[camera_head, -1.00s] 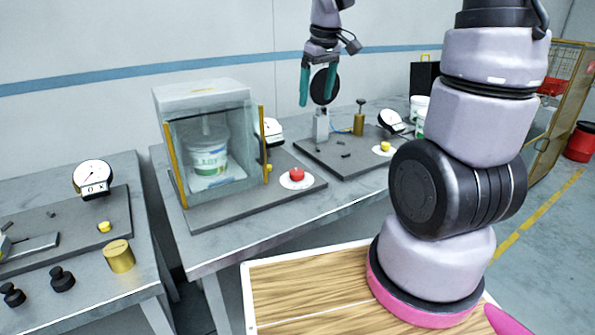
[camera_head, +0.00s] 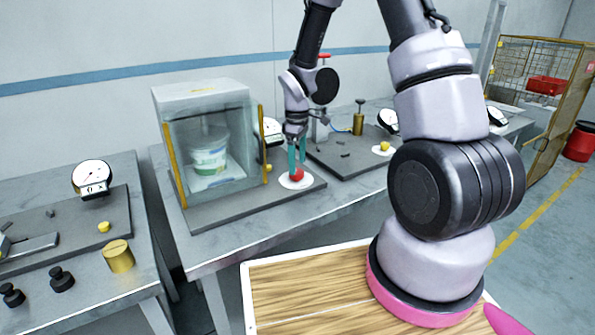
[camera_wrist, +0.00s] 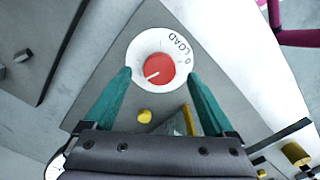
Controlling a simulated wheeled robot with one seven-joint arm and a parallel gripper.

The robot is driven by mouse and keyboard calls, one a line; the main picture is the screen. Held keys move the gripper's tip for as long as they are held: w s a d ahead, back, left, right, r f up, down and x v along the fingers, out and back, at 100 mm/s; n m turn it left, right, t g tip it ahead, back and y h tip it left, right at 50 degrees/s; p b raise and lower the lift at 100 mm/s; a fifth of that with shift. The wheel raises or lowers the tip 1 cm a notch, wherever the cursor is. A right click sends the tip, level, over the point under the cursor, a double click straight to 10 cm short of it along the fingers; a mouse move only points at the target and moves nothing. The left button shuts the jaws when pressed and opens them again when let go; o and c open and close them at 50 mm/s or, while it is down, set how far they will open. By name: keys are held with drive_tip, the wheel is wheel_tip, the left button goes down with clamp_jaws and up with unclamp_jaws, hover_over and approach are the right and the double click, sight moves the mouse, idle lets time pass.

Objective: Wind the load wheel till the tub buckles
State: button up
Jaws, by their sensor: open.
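The load wheel is a red knob (camera_head: 297,174) on a white dial plate, on the front right of the press base. In the wrist view the red knob (camera_wrist: 159,68) has a white pointer line, and the dial around it (camera_wrist: 183,44) is lettered LOAD and 0. My gripper (camera_head: 297,166) is just over the knob. In the wrist view its teal fingers (camera_wrist: 161,78) are apart, one on each side of the knob; I cannot tell whether they touch it. The white tub with a green label (camera_head: 209,160) stands upright inside the clear-walled press case (camera_head: 200,92), partly veiled by the glass.
A round gauge (camera_head: 272,130) stands behind the case, partly hidden. A yellow button (camera_head: 268,168) sits between case and wheel. To the right is another grey plate (camera_head: 345,160) with a brass cylinder (camera_head: 358,124). A left bench holds a gauge (camera_head: 92,177) and black weights (camera_head: 62,279).

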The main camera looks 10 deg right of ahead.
sight(297, 171)
drive_tip(key=shift+f, duration=1.85)
drive_tip(key=c, duration=1.4)
drive_tip(key=shift+m, duration=0.3)
drive_tip(key=m, duration=0.3)
drive_tip(key=shift+a+m, duration=0.1)
drive_tip(key=shift+m, duration=1.7)
